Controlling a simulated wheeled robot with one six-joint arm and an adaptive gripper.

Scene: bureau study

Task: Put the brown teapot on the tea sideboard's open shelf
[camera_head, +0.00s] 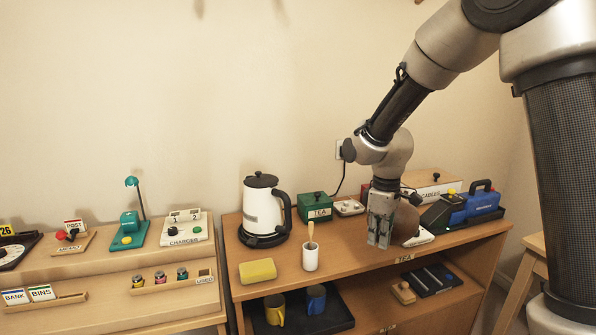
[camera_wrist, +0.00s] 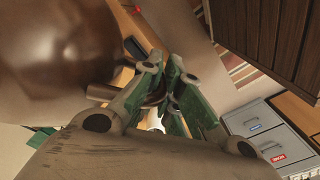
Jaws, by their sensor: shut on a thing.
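The brown teapot (camera_head: 406,224) is partly hidden behind my gripper in the head view. Its glossy round body (camera_wrist: 65,45) fills the upper left of the wrist view. My gripper (camera_head: 379,242) points down over the right half of the tea sideboard's top (camera_head: 345,258). In the wrist view my gripper (camera_wrist: 166,100) is shut on a narrow part of the teapot beside its body, likely the handle. I cannot tell whether the teapot touches the top. The sideboard's open shelf (camera_head: 365,308) lies below the top, under the TEA label.
On the shelf are a dark tray (camera_head: 345,322) with yellow and blue mugs, and a dark rack (camera_head: 432,280). On top stand a white kettle (camera_head: 263,210), white cup (camera_head: 310,257), yellow sponge (camera_head: 257,271), green TEA box (camera_head: 314,207) and blue case (camera_head: 480,203).

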